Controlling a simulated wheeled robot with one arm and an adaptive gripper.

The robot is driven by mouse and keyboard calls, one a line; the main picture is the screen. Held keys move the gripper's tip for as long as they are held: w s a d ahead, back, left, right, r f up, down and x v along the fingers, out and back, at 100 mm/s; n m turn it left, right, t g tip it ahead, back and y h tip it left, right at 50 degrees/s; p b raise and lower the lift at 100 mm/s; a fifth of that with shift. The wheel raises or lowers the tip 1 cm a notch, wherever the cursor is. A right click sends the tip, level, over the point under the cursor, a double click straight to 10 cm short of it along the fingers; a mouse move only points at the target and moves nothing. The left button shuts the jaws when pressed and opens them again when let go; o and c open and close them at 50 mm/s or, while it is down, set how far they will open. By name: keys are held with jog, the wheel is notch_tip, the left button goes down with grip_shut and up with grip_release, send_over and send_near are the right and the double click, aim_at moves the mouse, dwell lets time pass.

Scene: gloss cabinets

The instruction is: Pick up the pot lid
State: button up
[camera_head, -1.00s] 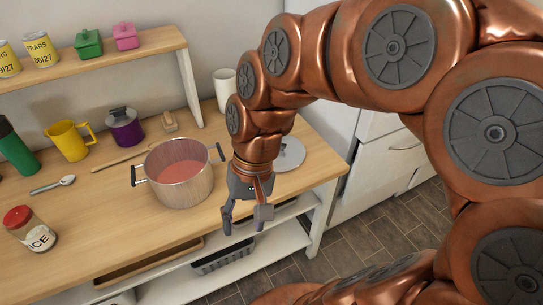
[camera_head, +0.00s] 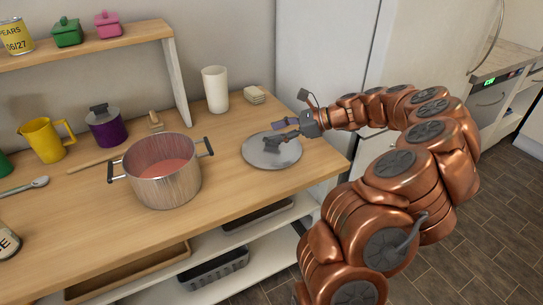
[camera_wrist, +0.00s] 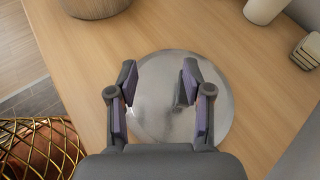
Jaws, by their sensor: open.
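The pot lid (camera_head: 262,154) is a round grey metal disc lying flat on the wooden counter, right of the pot. A dark handle (camera_head: 283,147) stands on it, partly covered by my gripper in the head view. My gripper (camera_head: 281,133) is open over the lid, reaching in from the right. In the wrist view the lid (camera_wrist: 160,78) lies beneath my open gripper (camera_wrist: 158,80). The dark handle (camera_wrist: 181,93) shows close to the right finger; I cannot tell if they touch. The steel pot (camera_head: 165,185) holds reddish liquid and stands open to the left.
A white cup (camera_head: 215,88) and a small stacked block (camera_head: 254,95) stand behind the lid. A purple lidded pot (camera_head: 104,127), a yellow jug (camera_head: 44,140) and a wooden spoon lie further left. The counter's right edge is close to the lid.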

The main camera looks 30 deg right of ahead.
aim_at(293, 150)
jog(key=d+f+m, duration=0.1)
jog(key=d+f+m+t, duration=0.1)
jog(key=d, duration=0.1)
jog(key=d+f, duration=0.1)
jog(key=d, duration=0.1)
jog(key=shift+s+d+f+m+h, duration=0.15)
jog(key=shift+s+f+m+h, duration=0.1)
jog(key=shift+m+h, duration=0.15)
jog(key=shift+b+x, duration=0.35)
jog(key=shift+x, duration=3.45)
grip_shut()
